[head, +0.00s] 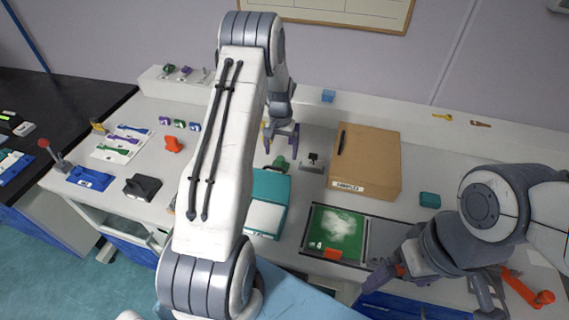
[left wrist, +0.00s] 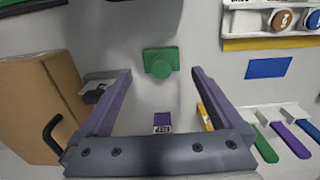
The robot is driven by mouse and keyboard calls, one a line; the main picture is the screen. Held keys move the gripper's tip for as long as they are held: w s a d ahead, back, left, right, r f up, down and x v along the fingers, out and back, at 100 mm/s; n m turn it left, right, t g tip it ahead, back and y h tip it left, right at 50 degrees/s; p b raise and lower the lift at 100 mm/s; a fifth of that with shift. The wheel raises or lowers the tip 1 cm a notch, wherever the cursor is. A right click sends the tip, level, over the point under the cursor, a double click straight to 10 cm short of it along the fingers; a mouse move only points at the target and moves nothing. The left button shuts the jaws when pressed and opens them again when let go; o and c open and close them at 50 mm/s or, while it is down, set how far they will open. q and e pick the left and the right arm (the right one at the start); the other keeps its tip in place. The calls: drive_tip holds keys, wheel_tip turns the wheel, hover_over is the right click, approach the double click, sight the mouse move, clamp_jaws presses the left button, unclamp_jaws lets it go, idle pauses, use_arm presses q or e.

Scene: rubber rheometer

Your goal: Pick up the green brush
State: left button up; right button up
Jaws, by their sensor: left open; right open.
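The green brush (head: 281,162), a small flat block with a round knob, lies on the bench just behind the teal box. In the left wrist view, the green brush (left wrist: 160,62) lies ahead of the fingertips and roughly between their lines. My left gripper (head: 281,137) is open and empty, above the bench on the far side of the brush; its purple fingers (left wrist: 162,72) show in the left wrist view. The gap in height cannot be told. My right gripper (head: 433,288) is open at the front right, far from the brush.
A teal box (head: 269,186) stands in front of the brush. A cardboard box (head: 385,150) and a small dark stand (head: 312,162) are to its right. A tray with white powder (head: 340,228) lies in front. Coloured tools lie at left.

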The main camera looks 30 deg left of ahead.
sight(281, 158)
use_arm(q)
wheel_tip(281, 158, down, 5)
drive_tip(key=p, duration=0.2)
drive_tip(key=shift+a+f+p, duration=0.15)
drive_tip(key=shift+p, duration=0.2)
drive_tip(key=shift+f, duration=0.3)
drive_tip(key=c, duration=1.3)
drive_tip(key=shift+c, duration=0.2)
drive_tip(key=shift+r, duration=0.1)
drive_tip(key=shift+r+b, duration=0.45)
drive_tip(key=shift+r, duration=0.1)
wheel_tip(281, 158, up, 3)
drive_tip(key=shift+f+b, duration=0.2)
drive_tip(key=shift+b, duration=0.5)
drive_tip(key=d+r+b, duration=0.3)
drive_tip(key=d+r, duration=0.4)
drive_tip(key=d, duration=0.4)
drive_tip(key=shift+d, duration=0.35)
